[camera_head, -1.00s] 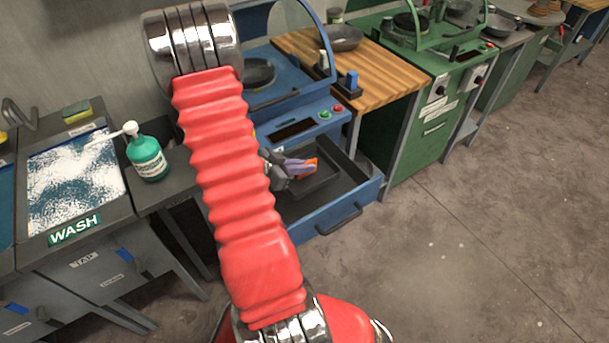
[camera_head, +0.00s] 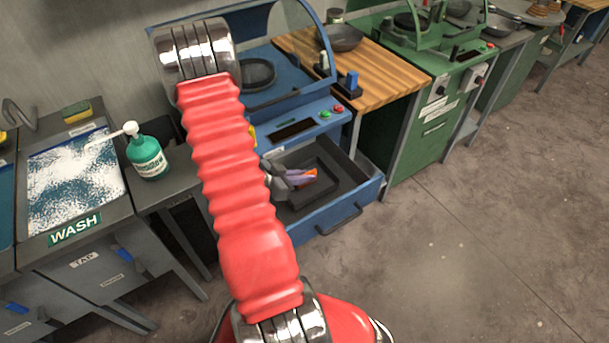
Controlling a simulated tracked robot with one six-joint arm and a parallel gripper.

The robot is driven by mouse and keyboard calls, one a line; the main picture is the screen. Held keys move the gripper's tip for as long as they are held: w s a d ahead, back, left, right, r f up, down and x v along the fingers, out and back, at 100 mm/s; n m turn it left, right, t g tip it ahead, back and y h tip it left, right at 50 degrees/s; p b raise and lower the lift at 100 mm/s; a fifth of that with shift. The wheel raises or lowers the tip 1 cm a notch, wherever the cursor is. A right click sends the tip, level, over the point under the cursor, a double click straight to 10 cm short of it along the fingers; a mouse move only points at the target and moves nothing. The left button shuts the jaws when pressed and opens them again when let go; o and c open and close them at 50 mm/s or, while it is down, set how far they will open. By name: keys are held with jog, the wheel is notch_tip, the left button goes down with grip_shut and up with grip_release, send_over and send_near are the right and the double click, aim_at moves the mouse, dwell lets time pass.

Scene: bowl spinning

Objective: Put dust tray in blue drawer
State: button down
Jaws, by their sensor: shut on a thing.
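The blue drawer (camera_head: 362,196) stands pulled open below the blue machine, with a dark inside. The dust tray (camera_head: 322,189), a dark shallow rectangular tray, is inside the drawer's outline; I cannot tell whether it rests on the drawer's floor. My gripper (camera_head: 309,175), with purple and orange fingers, is shut on the tray at its machine side. My red arm hides the drawer's left part, and the gripper hides some of the tray.
The blue machine (camera_head: 290,127) with its raised hood stands behind the drawer. A green soap bottle (camera_head: 147,158) and the wash station (camera_head: 75,180) are at the left. A wooden worktop (camera_head: 385,75) and green cabinet (camera_head: 425,135) are at the right. The front floor is clear.

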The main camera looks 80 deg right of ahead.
jog(key=shift+f, duration=0.1)
jog(key=c, duration=1.9)
grip_release()
jog(key=shift+w+a+r, duration=0.35)
jog(key=shift+w+r, duration=0.05)
jog(key=shift+w, duration=0.05)
jog(key=v, duration=1)
jog(key=shift+w+a+r, duration=0.15)
jog(key=shift+w+a, duration=0.05)
jog(key=shift+a, duration=0.1)
